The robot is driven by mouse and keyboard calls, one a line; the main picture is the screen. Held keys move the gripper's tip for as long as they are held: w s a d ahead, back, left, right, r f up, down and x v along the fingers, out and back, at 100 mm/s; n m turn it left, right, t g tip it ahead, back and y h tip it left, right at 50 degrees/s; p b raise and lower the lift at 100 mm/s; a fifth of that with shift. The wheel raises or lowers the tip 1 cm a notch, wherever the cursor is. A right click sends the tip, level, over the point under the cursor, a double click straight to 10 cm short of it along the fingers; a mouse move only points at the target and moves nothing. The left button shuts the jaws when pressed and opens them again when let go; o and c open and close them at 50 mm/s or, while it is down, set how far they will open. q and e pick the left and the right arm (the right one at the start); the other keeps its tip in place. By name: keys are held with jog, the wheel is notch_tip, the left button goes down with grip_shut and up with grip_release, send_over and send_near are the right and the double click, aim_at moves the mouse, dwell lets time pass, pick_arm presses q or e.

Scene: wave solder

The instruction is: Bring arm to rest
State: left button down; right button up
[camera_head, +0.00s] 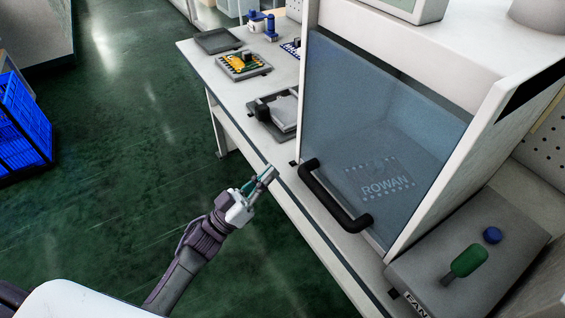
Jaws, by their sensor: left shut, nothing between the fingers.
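My left arm comes in from the bottom left over the green floor. My left gripper (266,177) is shut and empty, by the front edge of the white bench (232,113). It is to the left of the black handle (335,197) of the machine's glass door (385,130) and apart from it. The door is down and bears the word ROWAN. My right gripper is not in view.
On the bench stand a fixture with a yellow-orange board (241,63), a grey tray (218,41) and a grey-and-black fixture (282,112). A FAN panel (500,262) has a green knob (467,260) and a blue button (492,235). A blue crate (22,125) stands left. The floor between is clear.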

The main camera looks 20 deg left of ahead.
pick_arm(q)
jog(key=shift+v, duration=2)
